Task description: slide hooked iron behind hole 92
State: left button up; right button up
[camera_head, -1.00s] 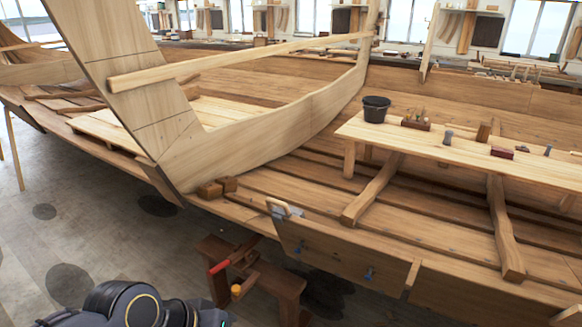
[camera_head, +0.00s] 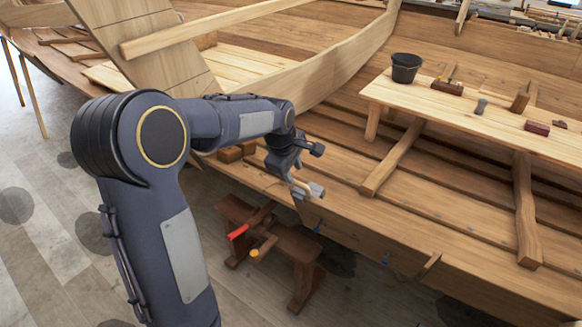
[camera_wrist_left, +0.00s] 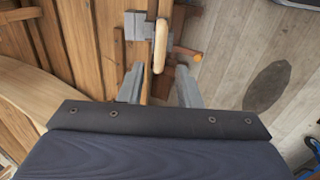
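The hooked iron, a grey metal piece (camera_head: 314,190) with a pale wooden handle (camera_head: 300,187), sits at the hull's upper plank edge. In the left wrist view its metal (camera_wrist_left: 136,25) and handle (camera_wrist_left: 160,42) show upright in the picture. My left gripper (camera_head: 294,176) is just above and behind the iron. In the wrist view its two fingers (camera_wrist_left: 160,78) are apart, with the handle's near end around the gap between them; I see no grip on it. Hole 92 cannot be made out. My right gripper is out of view.
A trestle bench (camera_head: 270,229) with a red-handled tool (camera_head: 238,231) stands below the plank. Wooden blocks (camera_head: 230,154) lie on the hull near my left wrist. A plank table (camera_head: 450,108) with a black bucket (camera_head: 406,67) stands inside the hull.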

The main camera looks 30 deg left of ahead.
aim_at(298, 182)
pick_arm(q)
jog(key=shift+b+x, duration=1.75)
jog(key=shift+x, duration=1.55)
grip_shut()
jog(key=shift+r, duration=0.1)
jog(key=shift+s+d, duration=0.15)
jog(key=shift+d, duration=2.65)
